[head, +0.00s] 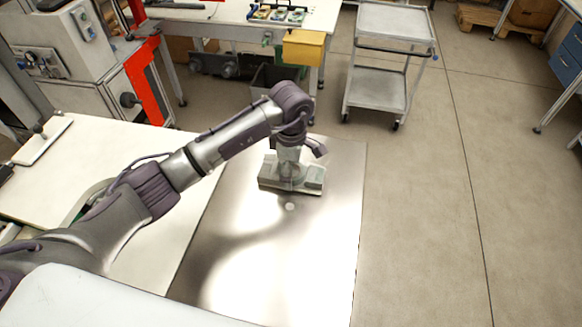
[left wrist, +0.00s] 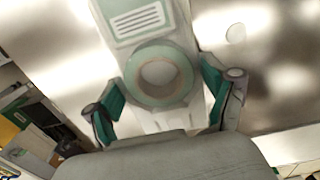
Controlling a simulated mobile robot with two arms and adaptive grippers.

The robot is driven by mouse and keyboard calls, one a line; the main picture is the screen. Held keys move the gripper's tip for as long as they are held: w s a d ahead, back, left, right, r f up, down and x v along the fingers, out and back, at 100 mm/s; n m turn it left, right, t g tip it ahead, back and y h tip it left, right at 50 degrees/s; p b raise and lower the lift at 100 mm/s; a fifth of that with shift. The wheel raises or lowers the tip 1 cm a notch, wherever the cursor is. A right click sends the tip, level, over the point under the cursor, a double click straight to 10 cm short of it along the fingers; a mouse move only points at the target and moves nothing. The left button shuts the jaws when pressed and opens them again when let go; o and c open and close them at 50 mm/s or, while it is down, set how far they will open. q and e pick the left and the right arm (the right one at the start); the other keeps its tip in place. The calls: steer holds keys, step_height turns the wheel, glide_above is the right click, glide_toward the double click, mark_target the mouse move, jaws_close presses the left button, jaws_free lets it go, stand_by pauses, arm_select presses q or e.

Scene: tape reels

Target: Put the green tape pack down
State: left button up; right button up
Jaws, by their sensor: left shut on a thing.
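The green tape pack (head: 268,178) is a pale grey-green flat piece at the far end of the shiny metal top (head: 330,215) in the head view. In the left wrist view its green ring-shaped reel (left wrist: 134,77) and a white label (left wrist: 138,20) show. My left gripper (head: 289,163) points down over the pack and is shut on it. Its two green-padded fingers (left wrist: 163,97) flank the reel in the left wrist view. The pack lies flat on, or very close above, the metal; I cannot tell whether it touches. My right gripper is not in view.
A cream-coloured table (head: 130,150) adjoins the metal top on the left. A grey trolley (head: 388,62) stands beyond on the floor. A workbench with a yellow bin (head: 304,46) is at the back. The near part of the metal top is clear.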

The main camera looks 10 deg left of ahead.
arm_select(q)
steer(key=shift+f, duration=0.15)
steer(key=o, duration=1.1)
steer(key=shift+r, duration=0.3)
steer(key=shift+r+b, duration=2.1)
steer(key=shift+r, duration=3.75)
